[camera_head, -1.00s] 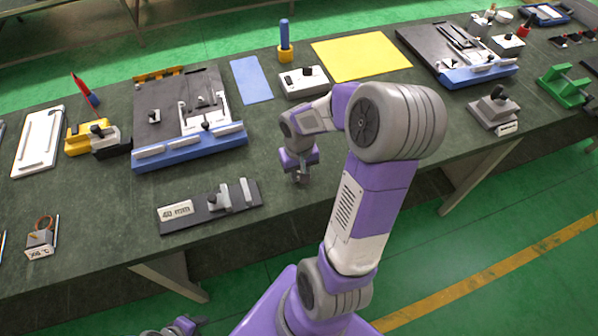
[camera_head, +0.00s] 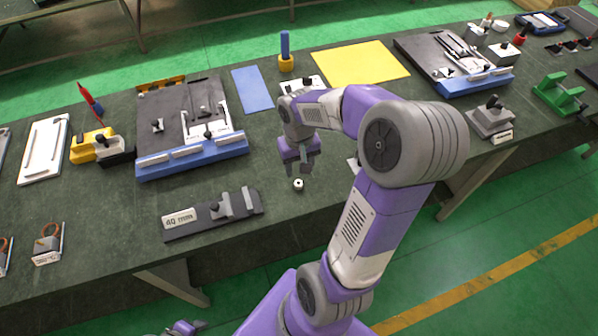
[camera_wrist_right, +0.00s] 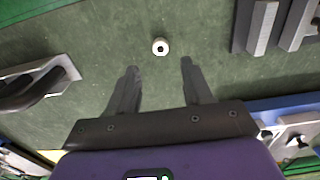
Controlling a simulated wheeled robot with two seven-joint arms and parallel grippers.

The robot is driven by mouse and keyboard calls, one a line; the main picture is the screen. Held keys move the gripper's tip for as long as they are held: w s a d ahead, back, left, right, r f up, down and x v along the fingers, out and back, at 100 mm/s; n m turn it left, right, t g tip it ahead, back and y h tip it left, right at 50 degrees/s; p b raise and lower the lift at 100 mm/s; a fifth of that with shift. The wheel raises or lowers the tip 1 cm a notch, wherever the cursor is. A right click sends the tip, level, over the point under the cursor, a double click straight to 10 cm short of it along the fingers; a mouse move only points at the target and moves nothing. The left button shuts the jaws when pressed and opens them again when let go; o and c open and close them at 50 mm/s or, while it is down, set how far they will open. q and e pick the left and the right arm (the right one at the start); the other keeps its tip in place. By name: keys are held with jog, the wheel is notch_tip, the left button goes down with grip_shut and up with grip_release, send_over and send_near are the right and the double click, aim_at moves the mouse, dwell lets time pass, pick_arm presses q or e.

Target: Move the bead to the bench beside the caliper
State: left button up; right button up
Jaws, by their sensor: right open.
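The bead (camera_head: 298,184) is a small white ring with a dark hole, lying on the dark green bench (camera_head: 285,215). The caliper appears to be the dark bar with grey jaws (camera_head: 213,213) and a "40 mm" label, a short gap to the bead's left. My right gripper (camera_head: 298,170) is open and empty, just above and behind the bead. In the right wrist view the bead (camera_wrist_right: 160,46) lies beyond the two spread fingertips (camera_wrist_right: 160,66), clear of both. The caliper's grey blocks (camera_wrist_right: 262,28) show at that view's upper right. My left gripper is not visible.
A blue-edged fixture board (camera_head: 190,157) stands left of the gripper. Behind are a blue mat (camera_head: 252,90), a yellow mat (camera_head: 360,63) and a yellow holder with blue handle (camera_head: 286,62). A pale object (camera_head: 353,162) is mostly hidden by my right arm. The bench's front edge is near.

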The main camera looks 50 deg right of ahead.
notch_tip(320, 180, up, 4)
jog(key=shift+p, duration=0.35)
dwell(0.4)
